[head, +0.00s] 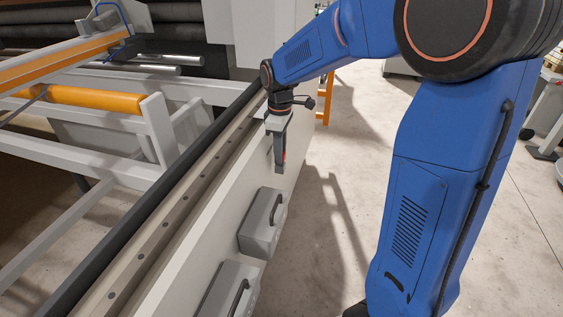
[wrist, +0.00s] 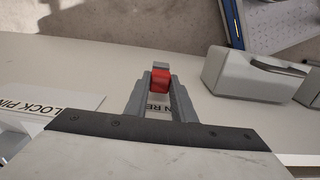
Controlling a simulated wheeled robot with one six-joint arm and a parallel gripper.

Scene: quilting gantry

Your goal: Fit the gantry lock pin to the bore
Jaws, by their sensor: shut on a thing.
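My gripper (head: 280,158) points down beside the long pale side panel of the gantry. In the wrist view its two grey fingers (wrist: 160,95) are shut on a small red block with a grey end, which I take for the lock pin (wrist: 160,80). Only the part between the fingertips shows. A white label reading "LOCK PIN" (wrist: 82,101) lies to the left of the fingers, partly covered by the gripper. More lettering shows behind the fingers. I cannot make out the bore in either view.
A grey box with a dark handle (head: 262,222) sits on the panel's side below my gripper, and a second grey box (head: 228,290) is nearer. A rail with several dark holes (head: 175,205) runs along the gantry. Open concrete floor (head: 310,235) lies to the right.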

